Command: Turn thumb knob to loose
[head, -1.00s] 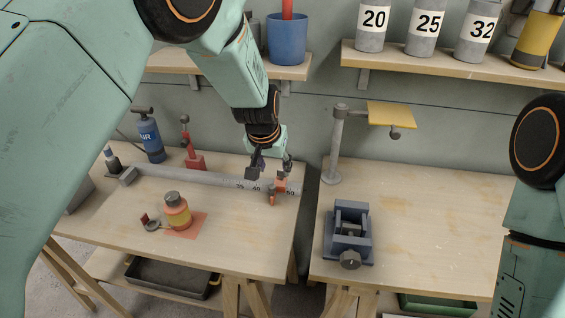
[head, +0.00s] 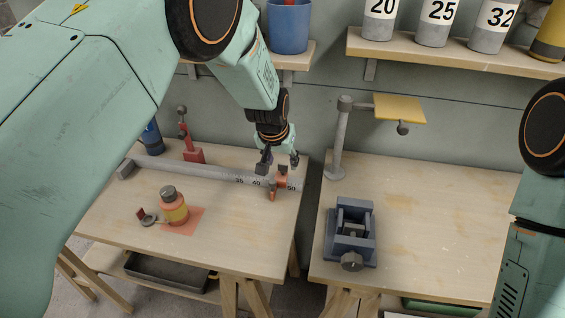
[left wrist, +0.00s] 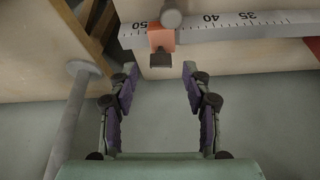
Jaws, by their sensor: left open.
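An orange stop (head: 281,183) sits on the grey scaled rail (head: 205,174) near the 50 mark, at the right end of the left bench. It also shows in the left wrist view (left wrist: 161,39), with a round grey-brown knob (left wrist: 172,18) on one side and a dark block (left wrist: 160,61) on the other. I cannot tell for sure which is the thumb knob. My left gripper (head: 279,162) is open and empty, just above and behind the stop. In the left wrist view its fingertips (left wrist: 159,72) straddle the line of the dark block without visibly touching it. My right gripper is out of view.
A blue vise (head: 351,232) and a grey post with a yellow plate (head: 399,108) stand on the right bench. A gap separates the benches. Shelves with containers hang above.

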